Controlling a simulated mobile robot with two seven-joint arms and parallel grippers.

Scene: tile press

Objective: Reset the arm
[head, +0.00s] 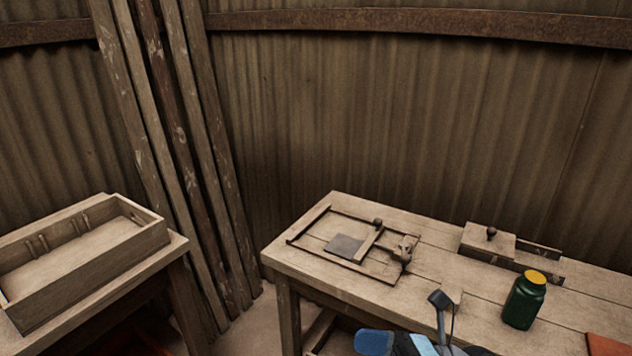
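Part of one of my arms (420,344), blue and black, shows at the bottom edge, right of centre, in front of the bench. It looks like my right arm. A dark flat-ended piece (440,299) on a thin stalk rises from it over the bench's front; I cannot make out two fingertips or whether anything is held. My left arm and gripper are out of view. On the wooden bench (300,262) lies a dark rectangular frame (318,253) with a grey square tile (344,246) in it, and a crossbar with small knobs beside the tile.
A wooden block (487,243) with a dark knob sits on rails at the back. A green jar (523,305) with a yellow lid stands right of my arm. An orange-red item (607,345) lies at the right edge. A wooden tray (95,275) sits on the left table.

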